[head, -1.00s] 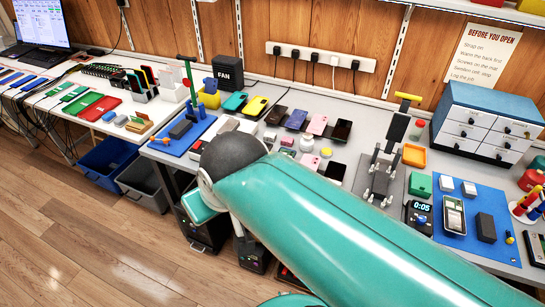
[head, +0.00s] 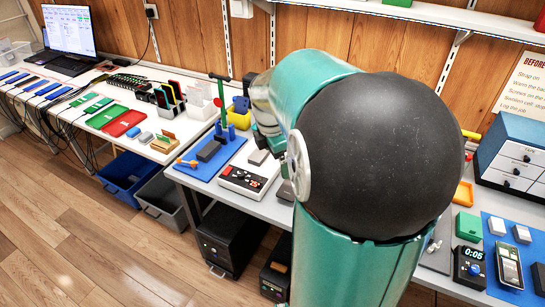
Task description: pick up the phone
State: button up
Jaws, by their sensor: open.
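My teal arm with its large black joint fills the middle of the head view and hides most of the grey bench behind it. My gripper does not show; only teal and grey arm links show near the back of the bench. The phones in the bench's middle are hidden behind my arm. An opened phone (head: 509,265) with its inside showing lies on the blue mat (head: 490,226) at the right. Which phone the task means cannot be told. Upright coloured phone-like slabs (head: 172,96) stand in a rack on the left table.
A white device with a red display (head: 249,179) and a blue mat (head: 202,173) lie at the bench's left end. A timer (head: 470,266), a green box (head: 468,226) and a drawer cabinet (head: 515,150) are at the right. Bins (head: 125,172) stand below. The floor at front left is clear.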

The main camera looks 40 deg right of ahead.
jog(key=s+d+f+n+y, duration=0.1)
jog(key=s+d+f+n, duration=0.1)
jog(key=d+f+n, duration=0.45)
jog(key=s+d+f+n+y, duration=0.15)
jog(key=d+f, duration=0.25)
jog(key=d, duration=0.6)
jog(key=shift+g+h, duration=0.35)
jog(key=shift+g, duration=0.05)
notch_tip(320, 180, down, 8)
jog(key=shift+w+d+r, duration=0.1)
jog(key=shift+r, duration=0.05)
jog(key=f, duration=0.5)
jog(key=shift+d, duration=0.3)
jog(key=shift+w+r, duration=0.1)
jog(key=c, duration=1.1)
jog(key=shift+r, duration=0.1)
jog(key=shift+c, duration=0.2)
